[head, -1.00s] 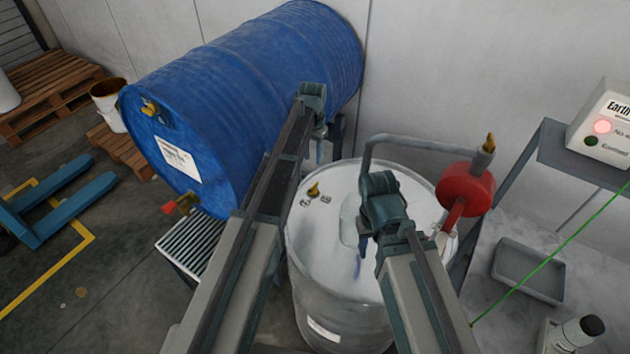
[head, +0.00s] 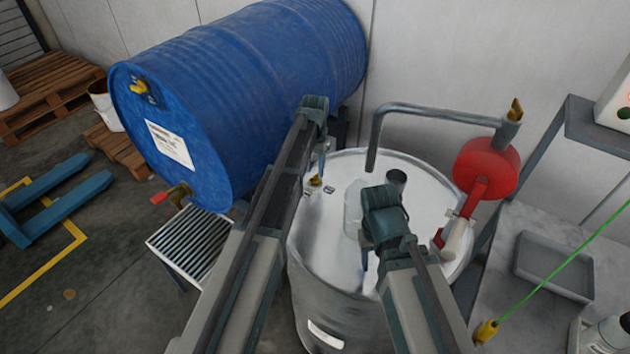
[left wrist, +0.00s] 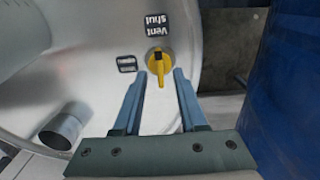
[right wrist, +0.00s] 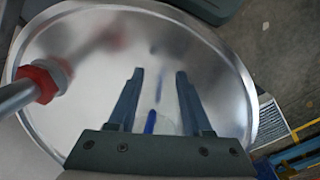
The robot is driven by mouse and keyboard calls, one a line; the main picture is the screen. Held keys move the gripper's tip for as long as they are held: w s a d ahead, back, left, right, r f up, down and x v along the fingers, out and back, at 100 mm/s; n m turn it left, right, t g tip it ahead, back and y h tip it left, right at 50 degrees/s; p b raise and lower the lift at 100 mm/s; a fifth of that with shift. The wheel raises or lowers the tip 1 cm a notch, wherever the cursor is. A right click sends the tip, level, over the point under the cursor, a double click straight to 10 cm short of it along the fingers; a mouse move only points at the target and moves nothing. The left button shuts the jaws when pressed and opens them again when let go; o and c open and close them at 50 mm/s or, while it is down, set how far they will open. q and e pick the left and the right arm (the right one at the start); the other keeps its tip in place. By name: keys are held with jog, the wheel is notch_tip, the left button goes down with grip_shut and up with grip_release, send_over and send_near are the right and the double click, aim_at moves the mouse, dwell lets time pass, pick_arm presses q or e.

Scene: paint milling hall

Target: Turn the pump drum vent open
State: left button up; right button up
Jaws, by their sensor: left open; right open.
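The pump drum (head: 335,245) is silver and upright, with a pale shiny lid. Its yellow vent handle (left wrist: 159,66) sits on the lid beside a "Vent shut" label (left wrist: 158,23) and a second, unreadable label (left wrist: 127,64). In the head view the vent (head: 316,181) is small, just below my left gripper (head: 321,168). In the left wrist view my left gripper (left wrist: 158,84) is open; the handle lies between and just beyond its fingertips, with no clear contact. My right gripper (right wrist: 156,75) is open and empty over bare lid; it also shows in the head view (head: 368,255).
A red pump (head: 487,165) with a grey bent pipe (head: 430,111) stands at the drum's right. A large blue drum (head: 240,90) lies close behind my left arm, above a slatted grate (head: 190,243). A bench with a grey tray (head: 553,265) is at right.

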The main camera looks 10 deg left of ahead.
pick_arm(q)
notch_tip(320, 180, down, 2)
jog(key=shift+f+b, duration=0.1)
jog(key=shift+b, duration=0.5)
jog(key=shift+c, duration=0.2)
grip_shut()
